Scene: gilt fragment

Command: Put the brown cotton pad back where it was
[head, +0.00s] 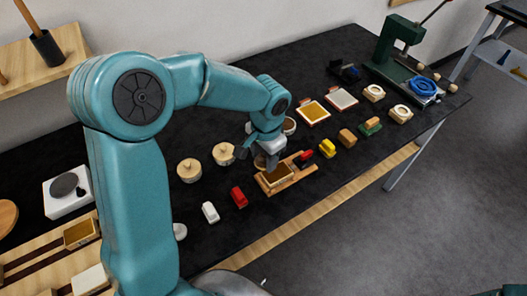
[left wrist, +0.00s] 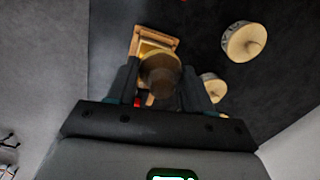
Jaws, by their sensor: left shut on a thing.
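My left gripper (head: 267,162) is shut on a round tan-brown piece, which looks like the brown cotton pad (left wrist: 160,74). In the head view it shows only partly beside the fingers (head: 260,161). The gripper is low over the table, at the back left edge of a wooden tray (head: 287,182) with a raised box. In the left wrist view the pad overlaps the tray (left wrist: 166,37) and hides part of it. I cannot tell whether the pad touches anything below. My right gripper is not in view.
Two round lidded pots (head: 189,170) (head: 223,153) stand left of the gripper. A red block (head: 239,197) and a white block (head: 210,212) lie in front. A yellow block (head: 327,148) stands right of the tray. A green press (head: 398,48) stands at the far right.

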